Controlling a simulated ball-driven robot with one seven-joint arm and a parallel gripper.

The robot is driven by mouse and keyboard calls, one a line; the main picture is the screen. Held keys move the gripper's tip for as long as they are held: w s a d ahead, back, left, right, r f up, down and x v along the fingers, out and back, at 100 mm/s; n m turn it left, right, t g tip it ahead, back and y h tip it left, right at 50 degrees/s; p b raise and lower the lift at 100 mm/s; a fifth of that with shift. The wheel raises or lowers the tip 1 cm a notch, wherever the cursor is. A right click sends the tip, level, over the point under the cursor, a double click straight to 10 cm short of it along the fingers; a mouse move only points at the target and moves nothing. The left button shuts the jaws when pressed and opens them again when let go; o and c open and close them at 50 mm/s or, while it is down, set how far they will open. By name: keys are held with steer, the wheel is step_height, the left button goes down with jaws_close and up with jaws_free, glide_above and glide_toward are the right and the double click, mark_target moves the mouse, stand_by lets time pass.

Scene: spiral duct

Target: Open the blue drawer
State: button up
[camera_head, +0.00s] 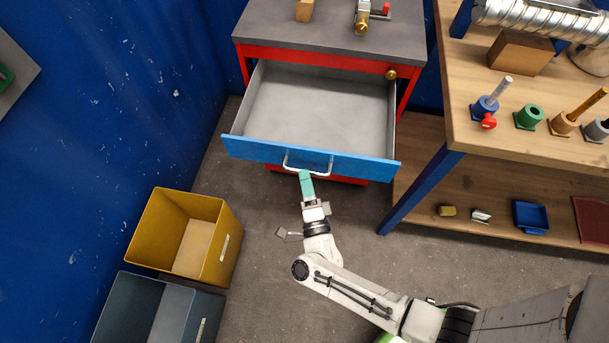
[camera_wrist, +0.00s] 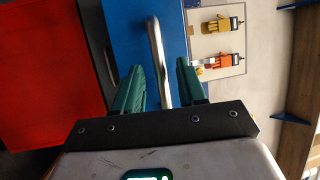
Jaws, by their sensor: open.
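The blue drawer (camera_head: 280,152) is pulled well out of the red cabinet (camera_head: 319,58), and its grey inside looks empty in the head view. A silver bar handle (camera_head: 307,163) is fixed to its blue front. My gripper (camera_head: 305,174) is at the handle. In the wrist view, the green fingers of my gripper (camera_wrist: 158,80) are open, one on each side of the handle (camera_wrist: 158,60), with a gap on both sides. The blue drawer front (camera_wrist: 130,40) lies behind the handle.
A yellow bin (camera_head: 226,240) and a dark grey bin (camera_head: 130,300) stand at the lower left. A wooden workbench (camera_head: 470,100) with several holders is at the right. A blue wall (camera_head: 100,110) is left.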

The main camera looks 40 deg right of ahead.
steer(key=b+v, duration=0.1)
steer(key=v, duration=0.8)
steer(key=shift+b, duration=0.35)
